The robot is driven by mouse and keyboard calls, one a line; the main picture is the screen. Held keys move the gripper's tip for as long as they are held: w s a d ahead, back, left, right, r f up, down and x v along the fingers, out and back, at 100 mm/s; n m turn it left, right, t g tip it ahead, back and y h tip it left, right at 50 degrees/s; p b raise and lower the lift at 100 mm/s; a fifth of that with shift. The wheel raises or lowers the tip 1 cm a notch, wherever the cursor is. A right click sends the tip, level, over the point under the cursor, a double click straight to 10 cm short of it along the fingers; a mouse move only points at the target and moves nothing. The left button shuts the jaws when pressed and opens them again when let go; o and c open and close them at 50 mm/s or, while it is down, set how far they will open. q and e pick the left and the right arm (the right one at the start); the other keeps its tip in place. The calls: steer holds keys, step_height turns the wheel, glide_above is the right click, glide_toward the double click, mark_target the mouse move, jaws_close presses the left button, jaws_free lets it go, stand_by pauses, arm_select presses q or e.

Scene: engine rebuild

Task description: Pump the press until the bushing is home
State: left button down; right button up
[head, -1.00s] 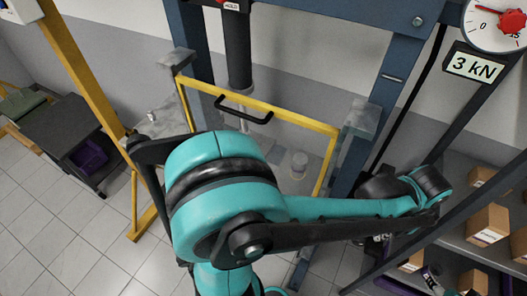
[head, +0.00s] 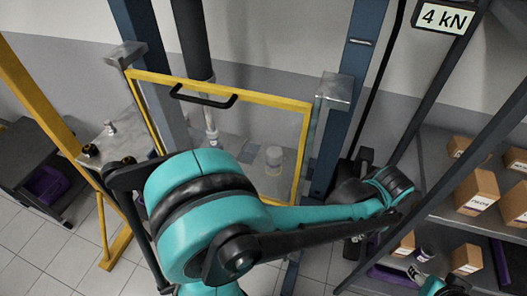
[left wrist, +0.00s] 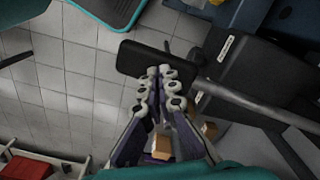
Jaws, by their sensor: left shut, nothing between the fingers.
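The press has a blue frame (head: 361,80), a dark ram (head: 188,40) and a yellow-edged clear guard (head: 240,92) with a black handle. A slim metal piece (head: 210,128) shows below the ram; I cannot tell the bushing's seating. The force display (head: 444,18) reads 4 kN. In the left wrist view, a grey lever (left wrist: 245,98) ends in a black grip (left wrist: 150,60). My left gripper (left wrist: 162,78) is shut and empty, its tips close to the grip; contact is unclear.
A shelf with several cardboard boxes (head: 477,190) stands at the right. A metal side table (head: 115,143) with small dark parts is left of the press, and a dark cart (head: 40,165) is further left. My teal arm hides the lower press.

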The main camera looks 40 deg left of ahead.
arm_select(q)
step_height(320, 180, down, 2)
steer(key=shift+f+b, duration=0.25)
steer(key=shift+b, duration=0.5)
step_height(320, 180, up, 17)
steer(key=p, duration=1.3)
step_height(320, 180, down, 11)
steer(key=b, duration=0.9)
steer(key=shift+f, duration=0.15)
step_height(320, 180, up, 11)
steer(key=p, duration=0.9)
steer(key=shift+r, duration=0.2)
